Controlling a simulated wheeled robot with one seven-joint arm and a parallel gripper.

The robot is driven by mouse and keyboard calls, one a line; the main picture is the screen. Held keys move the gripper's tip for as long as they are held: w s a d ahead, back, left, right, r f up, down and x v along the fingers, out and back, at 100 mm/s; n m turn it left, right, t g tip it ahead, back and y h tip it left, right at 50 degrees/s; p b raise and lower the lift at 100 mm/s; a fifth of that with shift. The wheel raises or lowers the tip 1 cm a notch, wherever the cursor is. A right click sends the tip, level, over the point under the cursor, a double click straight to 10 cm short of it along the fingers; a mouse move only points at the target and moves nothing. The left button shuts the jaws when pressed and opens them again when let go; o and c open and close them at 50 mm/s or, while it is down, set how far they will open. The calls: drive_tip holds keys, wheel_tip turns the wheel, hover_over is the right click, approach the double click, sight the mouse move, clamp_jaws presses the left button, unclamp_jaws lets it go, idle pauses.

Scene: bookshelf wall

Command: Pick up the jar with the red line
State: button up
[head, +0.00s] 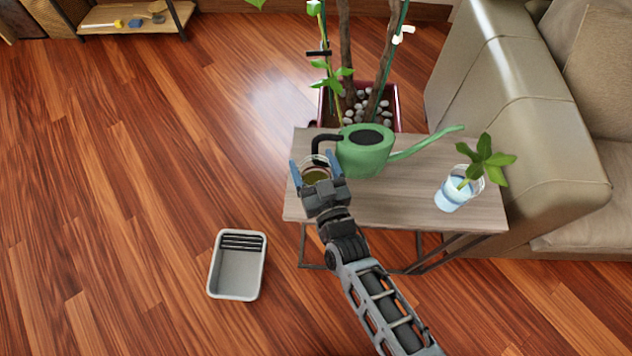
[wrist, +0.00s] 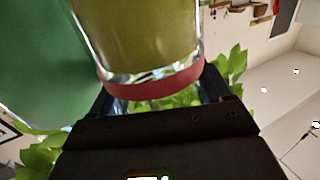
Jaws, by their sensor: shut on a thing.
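The jar (wrist: 140,40) is clear glass with yellow-green contents and a red band (wrist: 155,84) around one end. It fills the upper middle of the wrist view, between the fingers of my gripper (wrist: 160,95). In the head view the jar (head: 316,174) shows at the left end of the small table (head: 400,206), partly hidden by my gripper (head: 315,168). My gripper is shut on the jar. I cannot tell whether the jar touches the tabletop.
A green watering can (head: 365,152) stands right beside the jar. A glass of water with a leafy cutting (head: 453,195) stands at the table's right. A potted plant (head: 383,90) is behind, a sofa (head: 510,130) at right, and a grey tray (head: 236,275) on the floor.

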drive_tip(key=c, duration=0.3)
drive_tip(key=shift+c, duration=0.2)
drive_tip(key=shift+r, duration=0.15)
